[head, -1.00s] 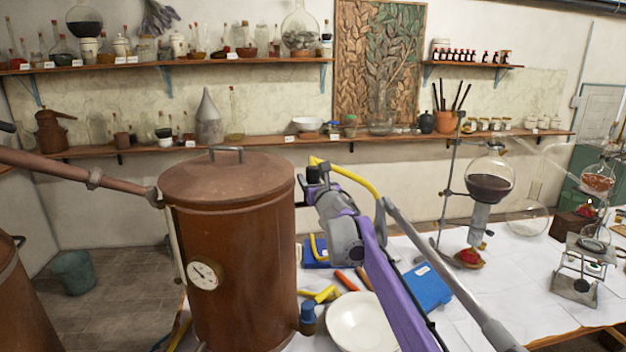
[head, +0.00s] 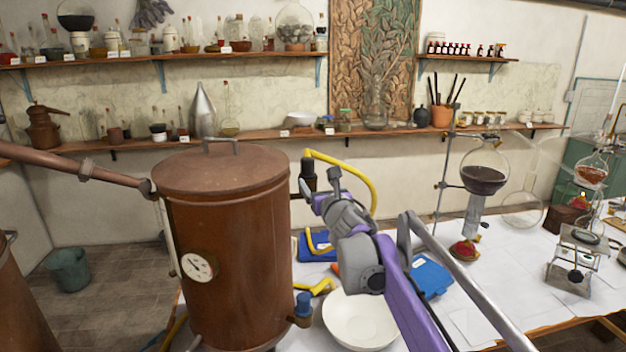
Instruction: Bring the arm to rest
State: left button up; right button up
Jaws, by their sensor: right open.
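My right arm, purple and grey, comes in from the lower right and reaches up over the table. Its grey right gripper (head: 320,188) is at the arm's upper end, just right of the copper still (head: 230,240). The gripper's fingers look apart, with nothing seen held between them. A black fitting (head: 308,172) with a yellow hose (head: 368,178) shows right by the fingers; I cannot tell whether they touch. My left gripper is not in view.
A white bowl (head: 358,322), a blue box (head: 430,277) and yellow pieces (head: 318,287) lie on the white-covered table (head: 490,290) around the arm. A round flask (head: 484,172) on a stand is to the right. Shelves of glassware line the wall.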

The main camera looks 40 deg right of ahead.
jog(key=shift+s+a, duration=0.3)
jog(key=shift+s, duration=0.3)
jog(key=s+a+f+m+g+y, duration=0.2)
jog(key=s+a+f+m+g, duration=0.1)
jog(key=s+a+f+m, duration=0.5)
jog(key=s+a+f+m+g+y, duration=0.3)
jog(key=s+a+f+m, duration=0.6)
jog(key=f, duration=0.7)
jog(key=s+a+f+m+g+y, duration=0.2)
jog(key=s+a+f+m+g, duration=0.2)
jog(key=s+a+f+m, duration=0.5)
jog(key=a+f+m, duration=0.3)
jog(key=a+m, duration=0.1)
jog(key=m, duration=0.1)
jog(key=shift+g, duration=0.4)
